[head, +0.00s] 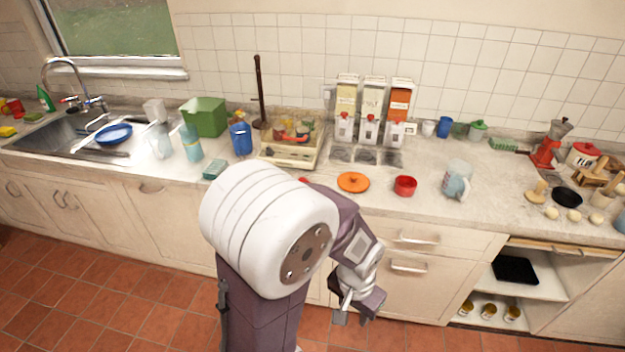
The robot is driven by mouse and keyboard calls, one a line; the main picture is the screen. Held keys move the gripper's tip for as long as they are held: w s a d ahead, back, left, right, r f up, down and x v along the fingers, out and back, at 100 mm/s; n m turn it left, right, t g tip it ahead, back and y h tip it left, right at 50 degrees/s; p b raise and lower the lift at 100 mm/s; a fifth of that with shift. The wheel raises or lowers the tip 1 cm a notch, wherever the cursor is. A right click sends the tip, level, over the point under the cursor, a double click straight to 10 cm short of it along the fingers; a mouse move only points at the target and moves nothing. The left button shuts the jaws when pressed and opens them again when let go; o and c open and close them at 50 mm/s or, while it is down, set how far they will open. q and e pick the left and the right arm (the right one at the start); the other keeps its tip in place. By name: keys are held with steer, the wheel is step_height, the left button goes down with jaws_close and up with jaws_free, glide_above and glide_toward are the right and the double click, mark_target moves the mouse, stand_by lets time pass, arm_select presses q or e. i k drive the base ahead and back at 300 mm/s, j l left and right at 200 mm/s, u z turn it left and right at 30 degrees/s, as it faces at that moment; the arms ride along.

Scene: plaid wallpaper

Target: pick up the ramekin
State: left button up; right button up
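A small red round dish, which looks like the ramekin (405,186), stands upright on the counter (425,205) near its front edge, right of centre in the head view. My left gripper (356,309) hangs low in front of the drawers, below and to the left of the ramekin and well apart from it. Its fingers point down with a gap between them, and nothing shows in it. My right gripper is not in the picture.
Eggs (574,215) and a black pan (566,197) are at the right.

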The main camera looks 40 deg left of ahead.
mark_target(405, 186)
steer(key=u, duration=0.7)
steer(key=i+j, duration=0.2)
steer(key=i+j+z, duration=0.15)
steer(key=j, duration=0.25)
steer(key=i+j, duration=0.2)
steer(key=i+j+z, duration=0.15)
steer(key=j, duration=0.3)
steer(key=i+j, duration=0.15)
steer(key=j, duration=0.2)
steer(key=l+z, duration=0.05)
